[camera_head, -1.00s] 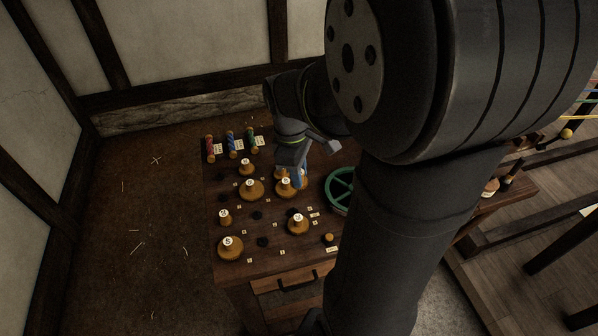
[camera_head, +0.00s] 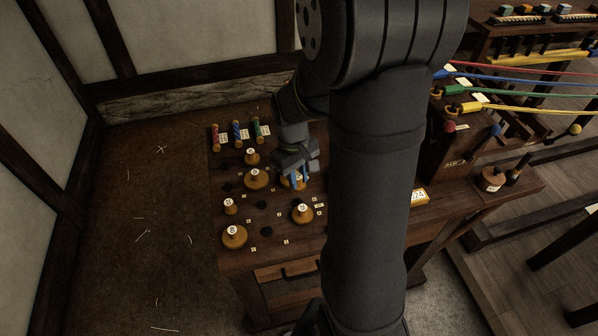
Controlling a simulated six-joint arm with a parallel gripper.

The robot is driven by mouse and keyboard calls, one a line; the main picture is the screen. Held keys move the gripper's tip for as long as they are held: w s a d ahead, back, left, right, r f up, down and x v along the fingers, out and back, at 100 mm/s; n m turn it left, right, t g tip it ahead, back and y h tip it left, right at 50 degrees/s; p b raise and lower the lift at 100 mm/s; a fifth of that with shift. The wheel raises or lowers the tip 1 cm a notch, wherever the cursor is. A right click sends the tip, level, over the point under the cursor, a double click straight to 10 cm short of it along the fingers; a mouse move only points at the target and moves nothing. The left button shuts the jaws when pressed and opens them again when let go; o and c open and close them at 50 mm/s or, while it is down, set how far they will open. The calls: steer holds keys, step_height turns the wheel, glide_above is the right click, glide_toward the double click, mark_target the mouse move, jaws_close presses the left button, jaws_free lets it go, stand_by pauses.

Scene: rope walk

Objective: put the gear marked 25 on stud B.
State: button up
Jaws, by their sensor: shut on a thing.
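My gripper (camera_head: 297,179) is over the right part of the wooden bench, its blue fingertips pointing down. It is shut on a round wooden gear (camera_head: 287,184) with a white label, mostly hidden by the fingers. I cannot tell whether this gear is lifted off the bench. Other wooden gears stand nearby: a small one (camera_head: 252,158), a larger one (camera_head: 255,180), a small one (camera_head: 230,207), a large one (camera_head: 235,238) and one at the right (camera_head: 302,213). Their numbers are too small to read, so I cannot tell which is marked 25. Stud B cannot be made out.
Dark discs (camera_head: 266,233) and small white tags lie among the gears on the bench (camera_head: 262,262). Red, blue and green spools (camera_head: 237,131) stand at its back left. My arm covers the bench's right side. A rack with coloured cords (camera_head: 510,85) is farther right.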

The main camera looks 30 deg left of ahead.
mark_target(299, 199)
steer(key=shift+f, duration=2.9)
steer(key=shift+f, duration=0.5)
steer(key=o, duration=1)
steer(key=shift+c, duration=0.2)
steer(key=shift+r, duration=0.15)
steer(key=shift+r, duration=3.85)
